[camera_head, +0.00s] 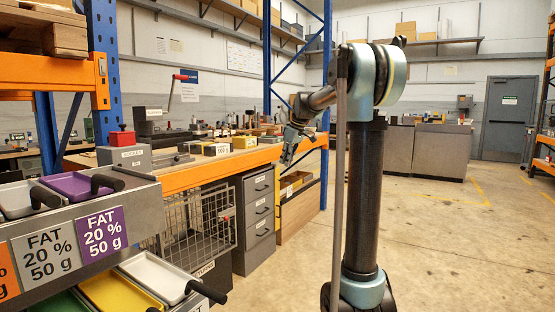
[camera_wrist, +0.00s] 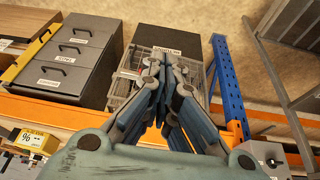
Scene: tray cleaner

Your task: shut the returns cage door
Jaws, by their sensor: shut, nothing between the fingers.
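The returns cage is a wire-mesh box under the bench. In the head view its mesh door (camera_head: 214,222) shows left of the grey drawers, and it seems to stand out at an angle from the cage. How far it stands open is hard to tell. My gripper (camera_head: 287,160) is above and right of the door in the head view, near the bench's front edge. In the wrist view my gripper (camera_wrist: 162,60) is shut and empty. Mesh of the cage (camera_wrist: 122,88) shows behind its fingers, partly hidden by them.
The grey drawer unit (camera_head: 258,212) stands right of the cage. The orange bench beam (camera_head: 225,172) runs above it, with a blue post (camera_wrist: 228,85) beside the cage in the wrist view. A tray rack (camera_head: 88,237) stands front left. The floor at right is open.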

